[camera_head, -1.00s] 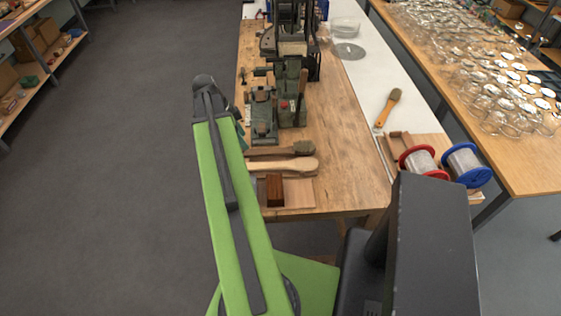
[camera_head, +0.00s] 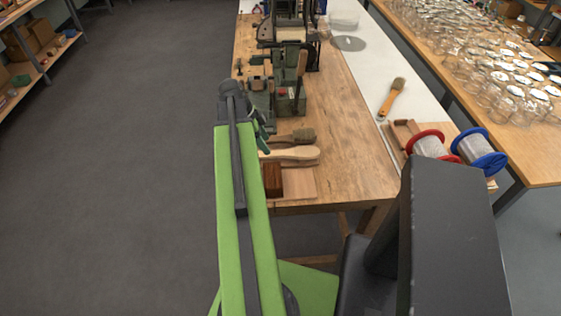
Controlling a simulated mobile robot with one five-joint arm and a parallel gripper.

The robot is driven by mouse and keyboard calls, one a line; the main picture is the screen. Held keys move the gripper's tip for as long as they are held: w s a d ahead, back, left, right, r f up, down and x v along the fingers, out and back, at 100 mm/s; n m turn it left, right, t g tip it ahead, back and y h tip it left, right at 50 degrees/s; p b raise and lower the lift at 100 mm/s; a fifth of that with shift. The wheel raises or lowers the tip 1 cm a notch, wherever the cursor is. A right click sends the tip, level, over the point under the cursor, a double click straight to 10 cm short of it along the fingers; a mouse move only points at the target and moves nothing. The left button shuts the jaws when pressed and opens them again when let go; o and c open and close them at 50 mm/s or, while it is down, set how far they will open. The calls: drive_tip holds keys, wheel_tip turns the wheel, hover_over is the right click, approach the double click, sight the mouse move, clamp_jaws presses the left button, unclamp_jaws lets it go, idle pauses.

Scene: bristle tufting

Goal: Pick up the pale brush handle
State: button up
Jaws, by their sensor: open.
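The pale brush handle (camera_head: 292,154) lies across the near end of the wooden bench, its wide end to the right. My green arm hides part of its left end. Just behind it lies a darker brush (camera_head: 296,137) with a brown handle. My gripper (camera_head: 263,137) is only partly in view, mostly hidden behind the end of my arm. Its dark tip shows just left of the brushes, above the bench. It is open, and nothing is seen in it. I cannot tell its exact height over the handle.
A reddish-brown block (camera_head: 272,179) and a pale board (camera_head: 299,183) lie at the bench's near edge. A green machine (camera_head: 290,98) stands behind the brushes. Two wire spools (camera_head: 430,146) and another brush (camera_head: 392,98) are on the right. The bench's middle right is clear.

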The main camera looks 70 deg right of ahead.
sight(276, 151)
drive_tip(key=b+x, duration=0.4)
drive_tip(key=shift+w+f, duration=0.2)
drive_tip(key=shift+f, duration=0.25)
drive_tip(key=shift+s+f+b, duration=0.2)
drive_tip(key=shift+f+b, duration=0.1)
drive_tip(key=shift+b, duration=0.2)
drive_tip(key=shift+r, duration=0.2)
clamp_jaws()
